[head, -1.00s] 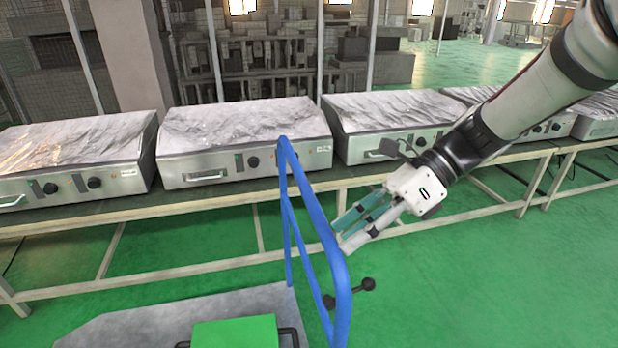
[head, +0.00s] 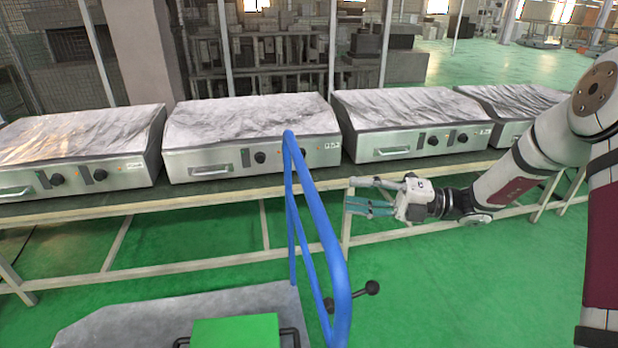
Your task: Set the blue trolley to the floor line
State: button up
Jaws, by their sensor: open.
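The blue trolley shows in the head view as a tall blue tube handle (head: 323,234) with a grey deck (head: 130,326) low at the left. A black lever with round knobs (head: 352,297) sticks out by the handle's lower part. My gripper (head: 358,195) is to the right of the handle, its fingers pointing left towards it. The fingers are apart, with nothing between them, and a gap shows between them and the blue tube. The trolley's wheels and the near end of its deck are out of view. I see no floor line in this view.
A long bench (head: 230,190) crosses behind the trolley, bearing several grey heating units (head: 245,135) with crinkled covers. A green box (head: 236,332) with black handles sits on the deck. Green floor (head: 470,290) is clear at the right.

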aim_at(305, 176)
jog(key=w+a+m, duration=0.1)
jog(key=a, duration=0.3)
jog(key=w+a+m+t, duration=0.1)
jog(key=w+a, duration=0.1)
jog(key=a, duration=0.2)
jog(key=w+a+r+m+y, duration=0.1)
jog(key=a, duration=0.2)
jog(key=shift+w+a+t, duration=0.25)
jog(key=shift+a+t, duration=0.15)
grip_shut()
